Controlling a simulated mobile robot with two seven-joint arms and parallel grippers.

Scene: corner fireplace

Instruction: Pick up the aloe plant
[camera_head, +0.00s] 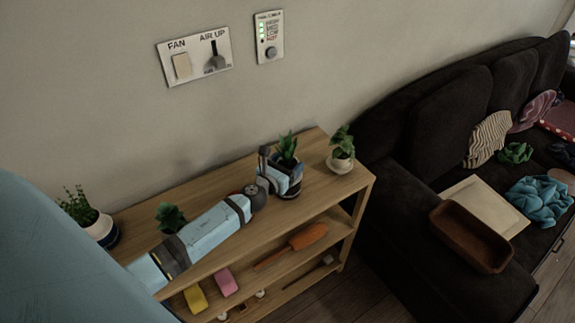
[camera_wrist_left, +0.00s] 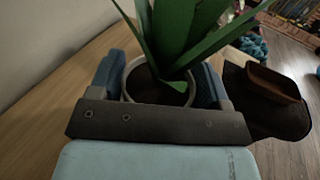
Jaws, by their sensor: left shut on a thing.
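The aloe plant (camera_head: 287,149) has long green pointed leaves and stands in a pot over the right part of the wooden shelf's top. My left gripper (camera_head: 281,177) is shut on its pot, and the gripper hides most of the pot in the head view. In the left wrist view the aloe plant (camera_wrist_left: 170,45) is upright, with its round grey pot (camera_wrist_left: 128,82) between the two blue fingers of my left gripper (camera_wrist_left: 160,85). I cannot tell whether the pot touches the shelf top. My right gripper is not in view.
The wooden shelf (camera_head: 316,142) stands against the wall. A white-potted plant (camera_head: 342,150) is close on the right; other plants (camera_head: 90,215) (camera_head: 170,217) are to the left. An orange tool (camera_head: 295,243) lies on a lower shelf. A dark sofa (camera_head: 420,130) holds a brown tray (camera_head: 470,237).

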